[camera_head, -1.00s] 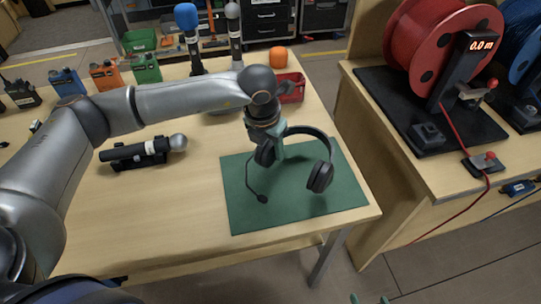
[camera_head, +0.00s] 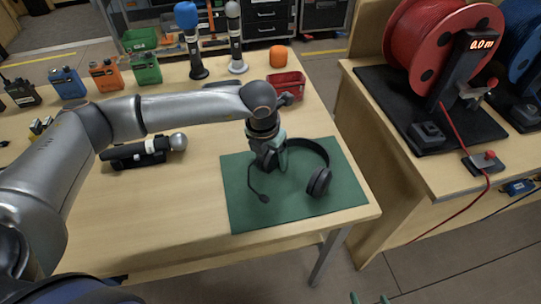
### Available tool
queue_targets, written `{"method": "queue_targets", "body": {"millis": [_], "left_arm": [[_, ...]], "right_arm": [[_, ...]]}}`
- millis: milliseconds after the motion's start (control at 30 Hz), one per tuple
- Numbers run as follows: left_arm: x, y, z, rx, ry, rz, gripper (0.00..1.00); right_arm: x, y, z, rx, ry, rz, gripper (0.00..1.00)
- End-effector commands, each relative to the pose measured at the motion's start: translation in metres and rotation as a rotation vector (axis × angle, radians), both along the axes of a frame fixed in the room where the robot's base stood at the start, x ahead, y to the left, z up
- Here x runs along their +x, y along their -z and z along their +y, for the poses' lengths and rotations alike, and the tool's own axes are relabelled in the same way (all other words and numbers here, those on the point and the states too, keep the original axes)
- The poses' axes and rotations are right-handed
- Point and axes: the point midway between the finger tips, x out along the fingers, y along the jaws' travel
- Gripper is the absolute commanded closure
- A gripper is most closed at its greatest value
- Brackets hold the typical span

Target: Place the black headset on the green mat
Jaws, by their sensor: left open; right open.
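The black headset (camera_head: 319,182) lies on the green mat (camera_head: 295,207) at the right end of the wooden table. Its headband arches at the back, one ear cup sits to the right, and its microphone boom reaches toward the front left. My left gripper (camera_head: 270,160) points down over the headset's left side, open, with its fingers around or beside the left ear cup. The gripper hides most of that ear cup, so I cannot tell whether they touch. Only the tips of my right gripper (camera_head: 369,299) show at the bottom edge, away from the table, open and empty.
Behind my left arm are a red bin (camera_head: 287,84), an orange foam piece (camera_head: 278,56), two standing microphones and several radios. A microphone in a cradle (camera_head: 142,152) lies left of the mat. A second table (camera_head: 430,180) with a red cable reel stands right, across a gap.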

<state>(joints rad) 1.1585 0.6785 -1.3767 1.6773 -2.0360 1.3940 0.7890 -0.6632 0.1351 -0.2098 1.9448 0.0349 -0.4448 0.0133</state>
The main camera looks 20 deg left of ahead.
Motion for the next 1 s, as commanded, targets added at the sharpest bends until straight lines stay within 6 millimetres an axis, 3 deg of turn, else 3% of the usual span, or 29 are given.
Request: {"method": "queue_targets", "body": {"millis": [233, 700, 1000], "left_arm": [[0.0, -0.01, 0.0, -0.002, 0.0, -0.003, 0.25], [-0.019, -0.101, 0.004, 0.0, 0.001, -0.003, 0.25], [-0.023, -0.121, 0.005, 0.0, 0.0, 0.0, 0.25]], "right_arm": [[0.003, -0.006, 0.0, 0.002, 0.002, -0.014, 0.2], [0.002, -0.002, -0.001, 0.0, 0.003, -0.008, 0.2], [0.002, -0.001, -0.001, -0.001, 0.003, -0.005, 0.2]]}}
